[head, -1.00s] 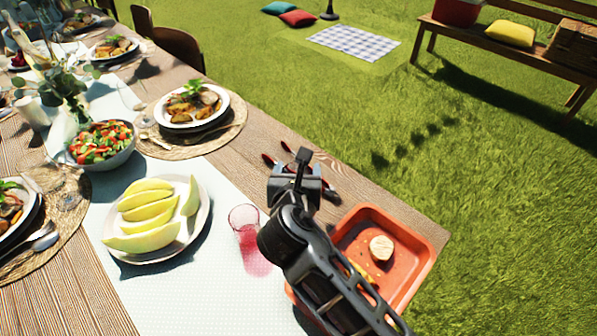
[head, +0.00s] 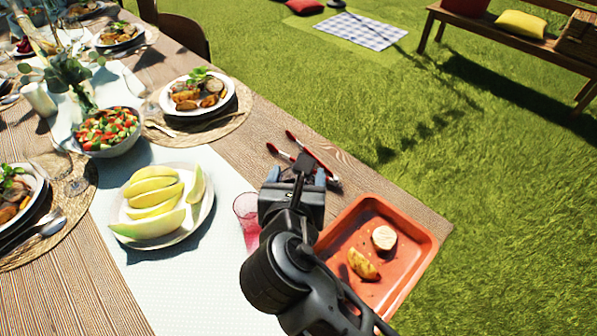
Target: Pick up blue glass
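My gripper (head: 296,180) is above the near right end of the table, seen from behind, just left of the orange tray. Bluish patches show at both sides of its front end. I cannot tell whether they are parts of the gripper or a blue glass behind it. No blue glass shows clearly. The gripper's own body hides the space between its fingers, so I cannot tell whether it is open or shut. A pink-red glass (head: 246,212) stands upright just left of the gripper, partly covered by my arm.
The orange tray (head: 425,243) holds a potato wedge (head: 362,264) and a round pale piece (head: 384,238). Red-handled utensils (head: 312,152) lie beyond the gripper. A plate of melon slices (head: 203,212), a salad bowl (head: 108,146) and a dinner plate (head: 231,88) stand to the left.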

